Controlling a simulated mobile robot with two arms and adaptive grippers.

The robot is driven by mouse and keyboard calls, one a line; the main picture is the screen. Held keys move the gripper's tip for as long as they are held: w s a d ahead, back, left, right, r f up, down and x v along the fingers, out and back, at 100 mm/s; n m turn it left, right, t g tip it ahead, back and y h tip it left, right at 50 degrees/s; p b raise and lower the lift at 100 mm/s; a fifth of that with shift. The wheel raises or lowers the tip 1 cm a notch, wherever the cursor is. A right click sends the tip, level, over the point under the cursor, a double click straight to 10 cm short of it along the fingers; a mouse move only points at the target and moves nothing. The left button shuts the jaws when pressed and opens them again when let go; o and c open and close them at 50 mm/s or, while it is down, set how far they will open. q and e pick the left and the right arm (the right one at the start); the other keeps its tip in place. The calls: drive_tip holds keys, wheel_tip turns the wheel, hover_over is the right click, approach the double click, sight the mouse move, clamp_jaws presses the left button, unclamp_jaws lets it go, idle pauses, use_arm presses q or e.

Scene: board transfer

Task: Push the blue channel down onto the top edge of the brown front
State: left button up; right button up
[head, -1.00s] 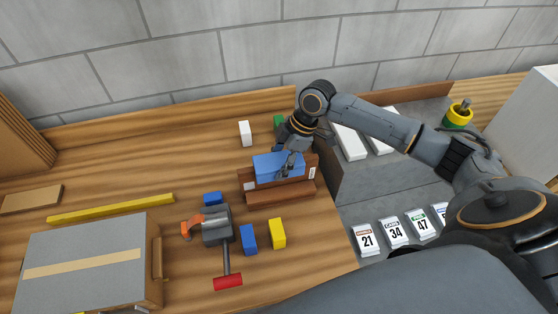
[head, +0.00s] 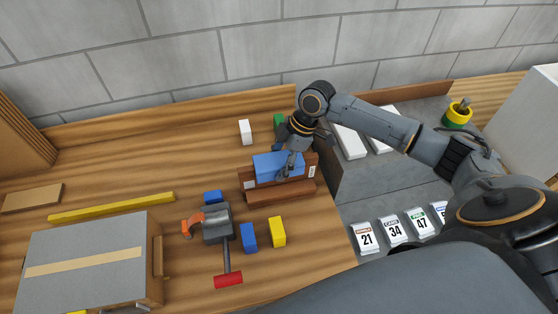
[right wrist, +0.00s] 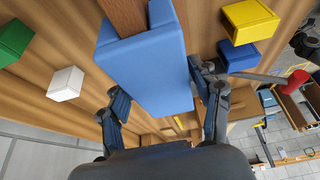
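The blue channel (head: 268,168) sits over the top edge of the brown front (head: 311,167), which stands upright at the middle of the bench. In the right wrist view, the brown front (right wrist: 124,16) runs between the walls of the blue channel (right wrist: 150,70). How far down the channel is seated cannot be told. My right gripper (head: 289,165) is at the channel from above and behind. Its fingers (right wrist: 161,90) lie one on each side of the channel and appear closed against it. My left gripper is not in view.
A brown step (head: 280,194) lies before the front. White (head: 245,132) and green (head: 279,121) blocks stand behind. A grey-topped box (head: 85,255) is at left.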

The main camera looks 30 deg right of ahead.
drive_tip(key=shift+o, duration=0.9)
drive_tip(key=shift+r, duration=0.1)
drive_tip(key=v, duration=1.2)
